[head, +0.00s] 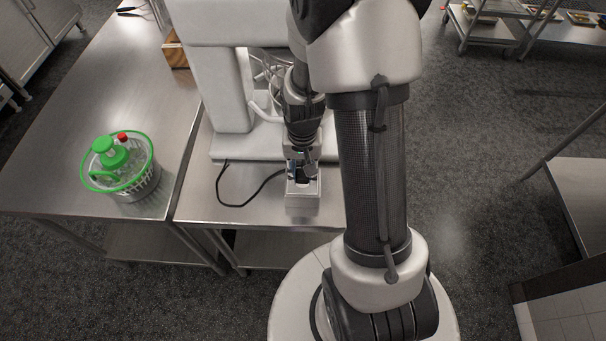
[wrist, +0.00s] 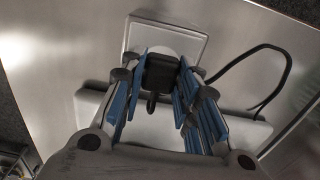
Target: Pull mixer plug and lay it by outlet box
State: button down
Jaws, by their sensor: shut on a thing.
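The black mixer plug (wrist: 160,73) is between the blue-padded fingers of my gripper (wrist: 163,62) in the wrist view, and the gripper is shut on it. The outlet box (head: 303,201) is a small pale box near the front edge of the steel table, directly below my gripper (head: 302,168) in the head view. Its square face (wrist: 137,40) shows behind the plug in the wrist view. Whether the plug's pins are in the socket is hidden. The black cord (head: 240,205) curves on the table left of the box. The white mixer (head: 235,95) stands behind it.
A green-and-white salad spinner (head: 130,185) stands on the left-hand table (head: 60,165). A wooden block (head: 176,55) is behind the mixer's left side. Bare steel tabletop (head: 205,195) lies left of the outlet box. The table's front edge is close to the box.

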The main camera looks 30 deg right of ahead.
aim_at(303, 173)
jog(key=shift+r+p, duration=1.9)
jog(key=shift+r, duration=0.7)
